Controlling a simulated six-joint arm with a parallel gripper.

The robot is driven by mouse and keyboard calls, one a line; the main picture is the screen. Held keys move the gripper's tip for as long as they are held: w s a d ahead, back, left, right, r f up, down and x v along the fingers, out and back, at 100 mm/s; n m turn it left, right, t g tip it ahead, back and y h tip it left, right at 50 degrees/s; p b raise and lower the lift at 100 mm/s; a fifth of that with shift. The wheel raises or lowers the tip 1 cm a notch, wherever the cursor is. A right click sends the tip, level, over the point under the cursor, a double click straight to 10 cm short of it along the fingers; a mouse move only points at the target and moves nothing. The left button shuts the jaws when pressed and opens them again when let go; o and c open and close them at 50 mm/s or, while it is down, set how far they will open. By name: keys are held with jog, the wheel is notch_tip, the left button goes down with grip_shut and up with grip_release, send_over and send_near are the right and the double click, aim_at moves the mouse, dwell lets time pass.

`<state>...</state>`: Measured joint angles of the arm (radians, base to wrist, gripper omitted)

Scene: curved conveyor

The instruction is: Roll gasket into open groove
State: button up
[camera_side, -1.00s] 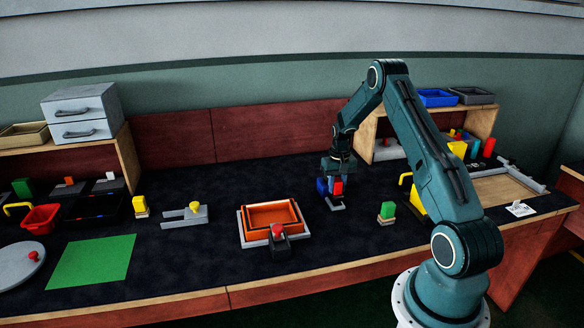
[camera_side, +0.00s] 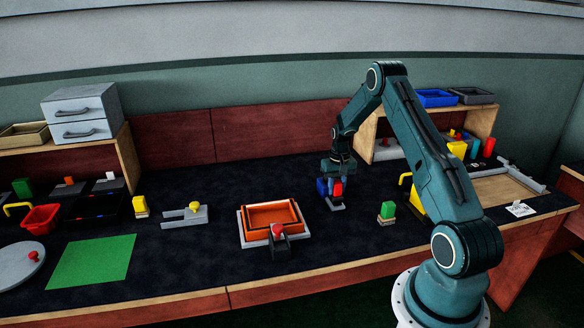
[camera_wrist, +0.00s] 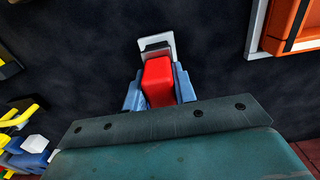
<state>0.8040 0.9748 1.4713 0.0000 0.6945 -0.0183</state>
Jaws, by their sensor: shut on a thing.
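My gripper (camera_side: 337,181) is low over the middle right of the bench. In the wrist view its two blue-grey fingers (camera_wrist: 159,92) are shut on a red block (camera_wrist: 157,80). The red block also shows in the side view (camera_side: 338,189), close to a dark blue part (camera_side: 322,187) and above a small grey base. A pale grey bracket (camera_wrist: 155,43) shows just beyond the block in the wrist view. An orange rectangular frame (camera_side: 249,217) sits on a grey plate to the left, with a red-knobbed part (camera_side: 278,231) at its front. I cannot tell which piece is the gasket or the groove.
A grey fixture with a yellow knob (camera_side: 194,207) and a green mat (camera_side: 92,261) lie to the left. Shelves stand at both ends. The bench between the orange frame and my gripper is clear.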

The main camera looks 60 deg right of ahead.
dwell(0.4)
jog(key=shift+r, duration=3.5)
jog(key=shift+r, duration=0.5)
notch_tip(320, 180, up, 5)
jog(key=w+a+n, duration=0.2)
jog(key=w+a, duration=0.1)
jog(key=a, duration=0.7)
jog(key=w+a+n, duration=0.2)
jog(key=w+a, duration=0.1)
jog(key=a, duration=0.7)
jog(key=s+a+n, duration=0.3)
jog(key=a+n, duration=0.2)
jog(key=a, duration=1.4)
notch_tip(320, 180, down, 5)
jog(key=shift+s, duration=0.15)
